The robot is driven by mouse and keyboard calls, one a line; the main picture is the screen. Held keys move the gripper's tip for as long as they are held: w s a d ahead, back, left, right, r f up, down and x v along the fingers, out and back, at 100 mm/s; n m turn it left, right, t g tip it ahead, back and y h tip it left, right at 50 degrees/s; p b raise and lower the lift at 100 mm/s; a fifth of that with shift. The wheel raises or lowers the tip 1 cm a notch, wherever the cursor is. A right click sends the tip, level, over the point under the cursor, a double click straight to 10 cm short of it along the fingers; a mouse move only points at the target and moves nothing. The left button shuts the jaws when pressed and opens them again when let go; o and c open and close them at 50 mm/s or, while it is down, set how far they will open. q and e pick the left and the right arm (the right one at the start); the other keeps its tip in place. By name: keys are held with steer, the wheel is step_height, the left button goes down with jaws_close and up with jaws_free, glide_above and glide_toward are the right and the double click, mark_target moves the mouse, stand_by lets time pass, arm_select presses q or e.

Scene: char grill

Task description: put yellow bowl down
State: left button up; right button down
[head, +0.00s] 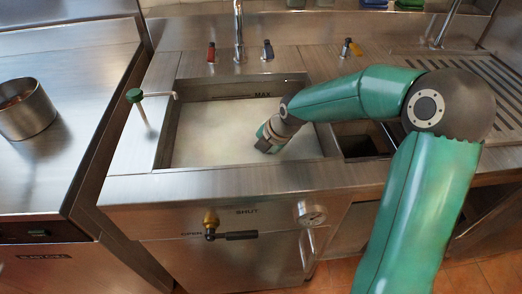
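No yellow bowl can be made out in the head view. My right arm comes in from the right, and its wrist end, where my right gripper (268,142) is, reaches down into the cloudy liquid of the sink basin (168,135). The fingers do not show, so I cannot see whether they are open or hold anything. My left gripper is not in view.
A metal pot (25,108) stands on the left counter (75,75). A green-knobbed rod (142,112) rises at the basin's left; a faucet (239,40) is behind. A slotted drainboard (470,85) lies right. The left counter has free room.

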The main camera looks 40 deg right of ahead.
steer(key=c, duration=1.3)
jaws_free()
steer(key=shift+r, duration=0.1)
steer(key=v, duration=1.2)
steer(key=shift+p, duration=0.4)
